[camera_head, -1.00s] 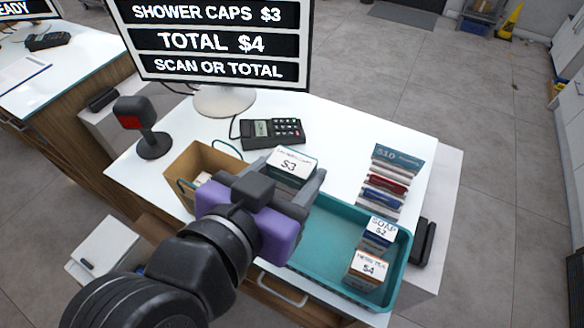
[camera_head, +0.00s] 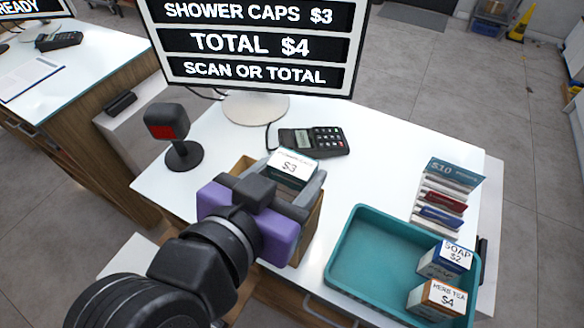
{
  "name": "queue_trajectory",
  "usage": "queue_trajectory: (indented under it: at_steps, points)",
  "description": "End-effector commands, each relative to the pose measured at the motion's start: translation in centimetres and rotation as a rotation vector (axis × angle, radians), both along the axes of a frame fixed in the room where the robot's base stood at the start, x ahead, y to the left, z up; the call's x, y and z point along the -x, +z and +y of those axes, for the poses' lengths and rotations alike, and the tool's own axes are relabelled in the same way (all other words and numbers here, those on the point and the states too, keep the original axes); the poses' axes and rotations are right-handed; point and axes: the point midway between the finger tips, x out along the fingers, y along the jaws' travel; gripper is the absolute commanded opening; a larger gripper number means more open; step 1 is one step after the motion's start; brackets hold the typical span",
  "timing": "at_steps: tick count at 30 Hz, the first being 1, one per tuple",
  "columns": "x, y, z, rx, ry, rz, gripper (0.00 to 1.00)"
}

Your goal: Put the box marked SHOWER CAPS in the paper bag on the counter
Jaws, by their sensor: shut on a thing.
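The SHOWER CAPS box (camera_head: 292,168), white-topped with a teal edge and marked $3, is between the fingers of my gripper (camera_head: 294,183). My gripper is shut on it and holds it at the paper bag, as seen from above. The brown paper bag (camera_head: 314,221) stands on the white counter, mostly hidden behind my purple gripper body. Its rim shows behind and to the right of the gripper. I cannot tell how high the box is above the bag's opening.
A teal tray (camera_head: 352,252) at the right holds a soap box (camera_head: 447,259) and a herb tea box (camera_head: 437,299). A card terminal (camera_head: 313,142), a scanner (camera_head: 174,135) and a monitor (camera_head: 258,108) stand behind. A card rack (camera_head: 447,190) is at right. Bare counter lies between terminal and tray.

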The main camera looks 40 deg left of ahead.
Motion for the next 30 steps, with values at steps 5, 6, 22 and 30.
queue_trajectory:
  at_steps: [5, 6, 22, 30]
  points:
    - [0.0, -2.5, 0.0, 0.001, 0.001, 0.000, 0.05]
    - [0.0, -3.0, 0.0, 0.000, 0.001, 0.000, 0.05]
    - [0.0, -6.6, 0.0, 0.000, 0.001, 0.000, 0.05]
    - [0.0, -6.7, 0.0, 0.003, 0.001, 0.003, 0.62]
